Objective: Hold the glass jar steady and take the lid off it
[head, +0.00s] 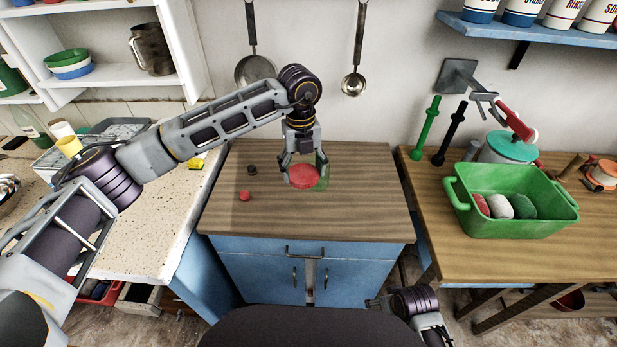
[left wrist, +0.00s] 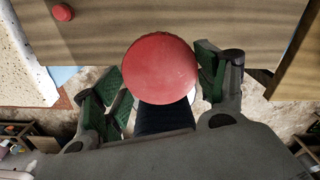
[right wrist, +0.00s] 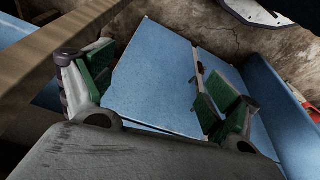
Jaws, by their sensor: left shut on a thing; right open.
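The glass jar shows mainly as its round red lid (head: 303,176), over the middle cabinet top. The lid's top fills the centre of the left wrist view (left wrist: 160,68). The clear body under it is mostly hidden or hard to make out. My left gripper (head: 304,172) comes down from above and is shut on the jar, one finger on each side below the lid. The lid is on the jar. My right gripper (right wrist: 150,90) is open and empty, low in front of the blue cabinet; its arm shows at the head view's lower right.
A small red knob (head: 244,196) and a dark one (head: 252,170) lie left of the jar on the wooden top (head: 350,215). A green bin (head: 510,220) stands on the right bench. The speckled counter (head: 150,230) is at left. The front of the wooden top is clear.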

